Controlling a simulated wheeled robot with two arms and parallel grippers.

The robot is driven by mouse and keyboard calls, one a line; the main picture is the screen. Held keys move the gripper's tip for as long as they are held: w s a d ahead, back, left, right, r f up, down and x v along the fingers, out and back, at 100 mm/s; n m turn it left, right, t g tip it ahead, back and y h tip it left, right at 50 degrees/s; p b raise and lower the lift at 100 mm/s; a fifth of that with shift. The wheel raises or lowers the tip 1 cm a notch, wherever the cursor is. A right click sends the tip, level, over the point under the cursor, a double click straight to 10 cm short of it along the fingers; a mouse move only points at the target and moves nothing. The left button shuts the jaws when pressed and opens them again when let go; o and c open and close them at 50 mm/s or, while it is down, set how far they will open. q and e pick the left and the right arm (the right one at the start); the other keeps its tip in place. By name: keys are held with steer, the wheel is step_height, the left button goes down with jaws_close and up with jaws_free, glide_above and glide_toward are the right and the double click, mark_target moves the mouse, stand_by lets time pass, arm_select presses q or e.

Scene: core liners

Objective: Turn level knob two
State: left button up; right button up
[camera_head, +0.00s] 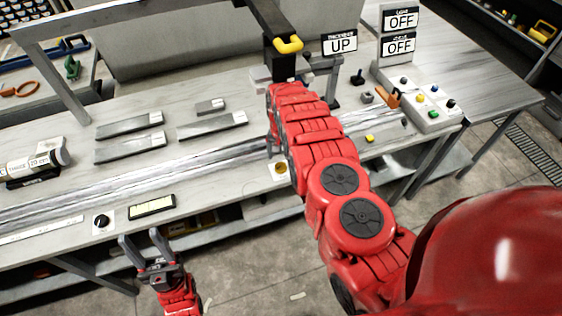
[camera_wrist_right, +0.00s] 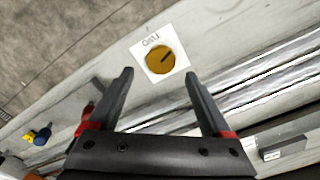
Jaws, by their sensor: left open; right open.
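A yellow-brown round knob with a dark pointer line (camera_wrist_right: 158,62) sits on a white square plate in the right wrist view. Its short label is upside down and hard to read. The knob also shows near the bench's front edge in the head view (camera_head: 281,168). My right gripper (camera_wrist_right: 159,74) is open, with its two fingertips apart on either side below the knob in the picture, not closed on it. In the head view my right arm hides most of that gripper. A black knob (camera_head: 101,221) is on a white plate further left. My left gripper (camera_head: 140,238) is open and empty in front of the bench.
A metal rail (camera_head: 190,163) runs along the bench (camera_head: 240,190). Several flat metal bars lie behind it. A control box with buttons (camera_head: 420,98) and OFF signs (camera_head: 400,21) stands at right. A dark-framed display (camera_head: 152,206) is beside the black knob.

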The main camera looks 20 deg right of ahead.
mark_target(281, 166)
step_height(281, 166, down, 4)
steer(key=shift+b, duration=0.6)
steer(key=shift+f, duration=0.3)
jaws_close()
steer(key=m, duration=0.1)
steer(key=m+b, duration=0.1)
steer(key=shift+s+f+m, duration=0.1)
steer(key=shift+f+m, duration=0.1)
steer(key=shift+m, duration=0.1)
steer(key=shift+r+m+b, duration=0.15)
steer(key=shift+m+b, duration=0.5)
steer(key=shift+m, duration=0.55)
